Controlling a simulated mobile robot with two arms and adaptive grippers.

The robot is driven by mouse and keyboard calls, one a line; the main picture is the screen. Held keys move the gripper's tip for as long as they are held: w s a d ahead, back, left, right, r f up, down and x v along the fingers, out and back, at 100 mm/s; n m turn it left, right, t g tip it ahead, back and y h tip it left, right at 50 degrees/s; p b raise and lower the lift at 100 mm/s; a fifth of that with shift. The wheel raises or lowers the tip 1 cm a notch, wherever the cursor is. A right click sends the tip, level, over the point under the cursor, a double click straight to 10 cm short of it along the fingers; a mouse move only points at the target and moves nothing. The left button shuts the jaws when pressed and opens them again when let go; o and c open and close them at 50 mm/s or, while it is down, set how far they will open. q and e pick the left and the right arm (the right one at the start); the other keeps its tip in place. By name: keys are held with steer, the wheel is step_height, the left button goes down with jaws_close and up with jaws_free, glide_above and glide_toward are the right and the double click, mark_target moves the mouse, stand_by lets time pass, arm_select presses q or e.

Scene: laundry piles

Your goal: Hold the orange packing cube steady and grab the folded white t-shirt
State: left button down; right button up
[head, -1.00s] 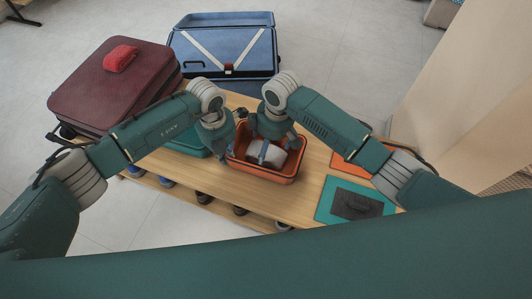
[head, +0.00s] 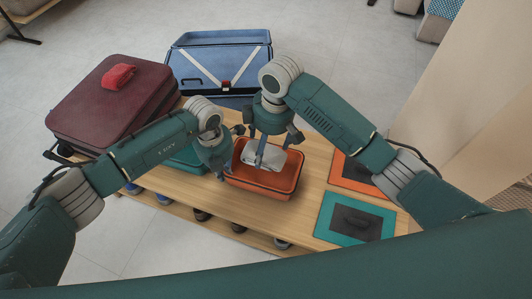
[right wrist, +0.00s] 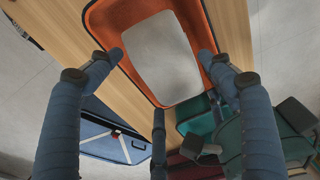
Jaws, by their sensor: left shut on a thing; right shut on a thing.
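The orange packing cube (head: 262,190) stands open on the wooden bench in the head view; its rim also shows in the right wrist view (right wrist: 98,22). My left gripper (head: 222,176) is shut on the cube's left wall. The folded white t-shirt (head: 278,157) looks like a pale grey-white bundle over the cube's back part, with bare orange floor in front of it. My right gripper (head: 262,163) is shut on the t-shirt from above. In the right wrist view the t-shirt (right wrist: 163,55) lies between my fingertips. Its underside is hidden.
A teal packing cube (head: 184,162) stands left of the orange one, partly behind my left arm. An orange-framed panel (head: 350,182) and a teal-framed panel (head: 325,218) lie at the right. A maroon suitcase (head: 100,115) and an open blue suitcase (head: 185,62) stand at the back.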

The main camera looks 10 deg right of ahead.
stand_by(0.3)
arm_select(q)
steer(key=c, duration=1.7)
jaws_free()
steer(key=shift+c, duration=0.2)
step_height(320, 180, up, 12)
steer(key=shift+w+a, duration=0.15)
steer(key=shift+a, duration=0.15)
steer(key=shift+f, duration=0.1)
